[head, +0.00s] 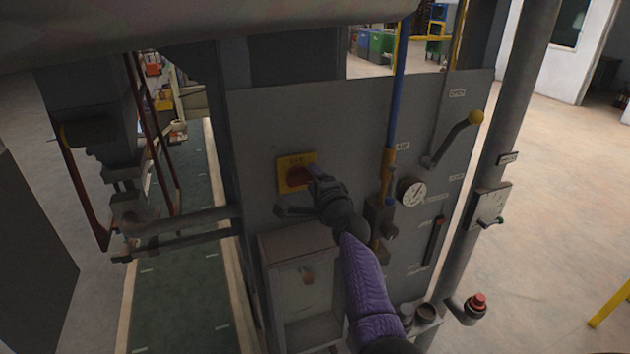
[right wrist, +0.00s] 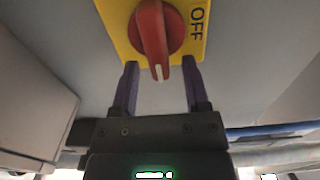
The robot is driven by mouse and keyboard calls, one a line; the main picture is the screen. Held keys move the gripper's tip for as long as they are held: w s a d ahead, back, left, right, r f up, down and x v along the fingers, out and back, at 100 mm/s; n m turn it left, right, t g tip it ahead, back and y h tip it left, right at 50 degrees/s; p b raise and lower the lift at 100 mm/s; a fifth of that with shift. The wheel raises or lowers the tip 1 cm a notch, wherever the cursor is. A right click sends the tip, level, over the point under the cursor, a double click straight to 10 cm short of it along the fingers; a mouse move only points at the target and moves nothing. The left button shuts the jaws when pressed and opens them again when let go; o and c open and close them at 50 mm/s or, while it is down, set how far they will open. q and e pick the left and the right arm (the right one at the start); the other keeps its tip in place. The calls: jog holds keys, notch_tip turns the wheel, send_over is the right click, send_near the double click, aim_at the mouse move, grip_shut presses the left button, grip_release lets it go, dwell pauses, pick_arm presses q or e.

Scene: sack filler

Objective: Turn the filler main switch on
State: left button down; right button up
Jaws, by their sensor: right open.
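The main switch is a red rotary knob (head: 298,177) on a yellow plate (head: 283,187), mounted on the grey panel of the filler. In the right wrist view the red knob (right wrist: 153,30) has a white mark at its tip, and the yellow plate (right wrist: 118,25) shows the word OFF to the right of the knob. My right gripper (head: 314,178) is at the knob in the head view. The left gripper is not seen.
Right of the switch, the panel carries a blue pipe (head: 398,100), a round gauge (head: 412,192) and a lever with a yellow knob (head: 476,117). A red push button (head: 477,302) stands at the lower right. A grey box (head: 300,260) sits below the switch.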

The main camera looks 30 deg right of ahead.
jog(key=p+v, duration=0.1)
jog(key=v, duration=0.9)
